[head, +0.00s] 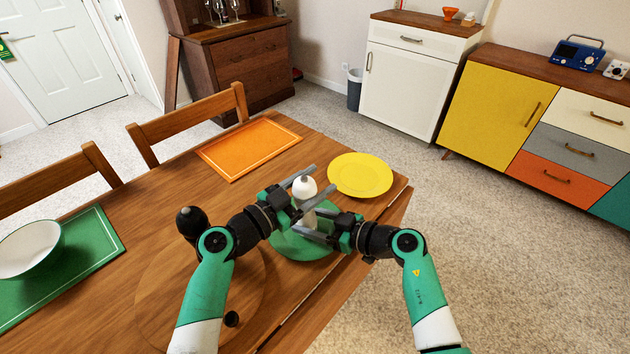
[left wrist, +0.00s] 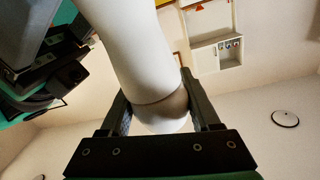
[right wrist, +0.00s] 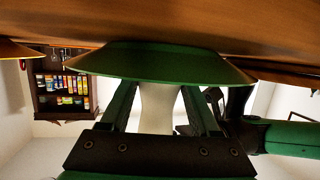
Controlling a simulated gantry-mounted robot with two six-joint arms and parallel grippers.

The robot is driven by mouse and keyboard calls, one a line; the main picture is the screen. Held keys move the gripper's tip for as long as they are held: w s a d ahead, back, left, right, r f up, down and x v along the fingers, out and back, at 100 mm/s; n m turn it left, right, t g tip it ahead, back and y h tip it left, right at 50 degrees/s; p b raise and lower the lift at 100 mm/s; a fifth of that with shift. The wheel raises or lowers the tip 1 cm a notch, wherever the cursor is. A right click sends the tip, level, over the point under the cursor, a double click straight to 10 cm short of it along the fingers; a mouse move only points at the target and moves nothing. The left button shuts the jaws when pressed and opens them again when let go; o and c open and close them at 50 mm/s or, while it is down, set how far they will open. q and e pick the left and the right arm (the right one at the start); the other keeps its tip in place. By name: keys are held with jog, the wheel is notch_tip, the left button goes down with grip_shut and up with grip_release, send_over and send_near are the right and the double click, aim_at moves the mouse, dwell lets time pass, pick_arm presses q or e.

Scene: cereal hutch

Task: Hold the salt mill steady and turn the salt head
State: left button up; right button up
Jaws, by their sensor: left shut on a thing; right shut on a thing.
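The white salt mill (head: 304,186) is upright at the green plate (head: 300,249) near the table's right edge. My left gripper (head: 318,180) is shut on its rounded head, which shows between the fingers in the left wrist view (left wrist: 165,118), with a thin seam between head and body. My right gripper (head: 307,222) is shut on the lower body, seen between its fingers in the right wrist view (right wrist: 158,108). The plate's rim (right wrist: 160,66) hides the mill's foot there, so I cannot tell whether it rests on the plate.
A dark mill (head: 190,222) stands by my left arm at a round wooden board (head: 160,290). A small black object (head: 232,319) lies on the board. A yellow plate (head: 360,174) and an orange placemat (head: 248,149) lie beyond. A white bowl (head: 28,248) sits on a green placemat (head: 90,244).

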aim_at(295, 197)
pick_arm(q)
jog(key=shift+f, duration=0.25)
jog(key=o, duration=1.1)
jog(key=shift+c, duration=0.2)
jog(key=o, duration=0.3)
jog(key=shift+r, duration=0.2)
jog(key=shift+v, duration=3.85)
